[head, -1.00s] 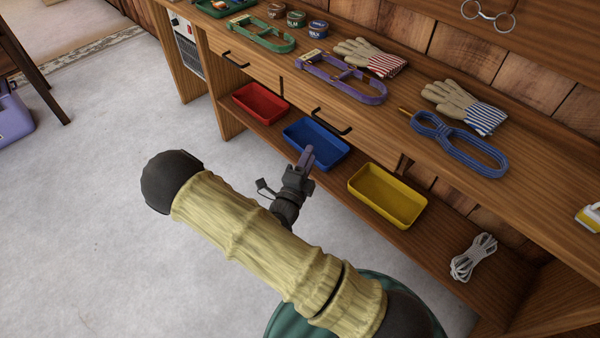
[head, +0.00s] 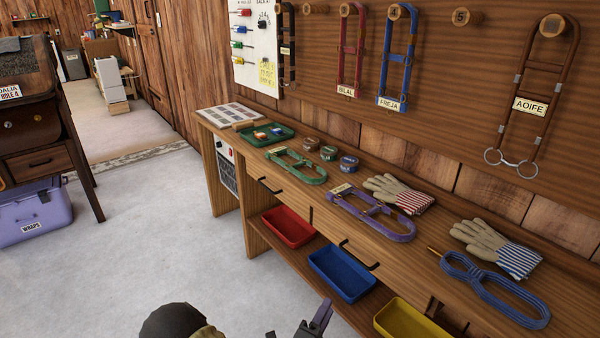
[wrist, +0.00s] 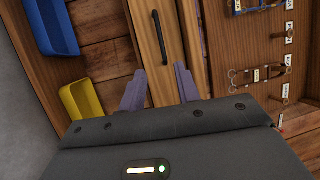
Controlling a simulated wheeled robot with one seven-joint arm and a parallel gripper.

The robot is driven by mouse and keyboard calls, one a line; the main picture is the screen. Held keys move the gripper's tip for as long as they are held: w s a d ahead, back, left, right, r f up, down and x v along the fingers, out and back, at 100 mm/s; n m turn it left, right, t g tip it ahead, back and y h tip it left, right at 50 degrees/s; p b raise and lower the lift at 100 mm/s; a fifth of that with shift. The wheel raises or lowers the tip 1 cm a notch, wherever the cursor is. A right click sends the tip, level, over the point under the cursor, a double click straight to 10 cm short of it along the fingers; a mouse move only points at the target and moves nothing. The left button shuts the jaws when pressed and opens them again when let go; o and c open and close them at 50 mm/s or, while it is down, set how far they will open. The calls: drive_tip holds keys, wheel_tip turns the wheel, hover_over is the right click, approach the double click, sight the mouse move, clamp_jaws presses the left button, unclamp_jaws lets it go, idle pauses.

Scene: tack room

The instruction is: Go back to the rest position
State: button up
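My gripper (head: 318,320) shows at the bottom edge of the head view, in front of the bench and near the blue tray (head: 342,275). In the wrist view its two purple fingers stand apart with nothing between them (wrist: 159,82), so it is open and empty. They point toward a wooden drawer front with a dark handle (wrist: 162,38). Most of my arm is below the head view; only a dark joint and a bit of pale sleeve show.
The workbench (head: 300,205) holds halters, gloves (head: 400,193), tins and a green tray (head: 268,134). A red tray (head: 288,227) and a yellow tray (head: 410,320) sit on its lower shelf. Bridles hang on the wall. Open floor (head: 150,240) lies left, with a purple trunk (head: 32,212) beyond.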

drive_tip(key=s+d+r+m+g, duration=0.1)
drive_tip(key=s+d+m+g, duration=0.55)
drive_tip(key=m+g, duration=0.55)
drive_tip(key=s+d+r+m+g, duration=0.2)
drive_tip(key=s+d+m+g, duration=0.5)
drive_tip(key=m, duration=1)
drive_tip(key=w+a+r+m+t+y, duration=0.1)
drive_tip(key=a+r+m+t+y, duration=0.3)
drive_tip(key=m, duration=0.6)
drive_tip(key=w+a+r+m+t+y, duration=0.1)
drive_tip(key=a+r+m+y, duration=0.25)
drive_tip(key=m+y, duration=0.45)
wheel_tip(320, 180, up, 34)
drive_tip(key=m+h+p, duration=0.1)
drive_tip(key=p, duration=3.2)
drive_tip(key=shift+d+p, duration=0.35)
drive_tip(key=shift+d, duration=0.1)
drive_tip(key=shift+r, duration=0.1)
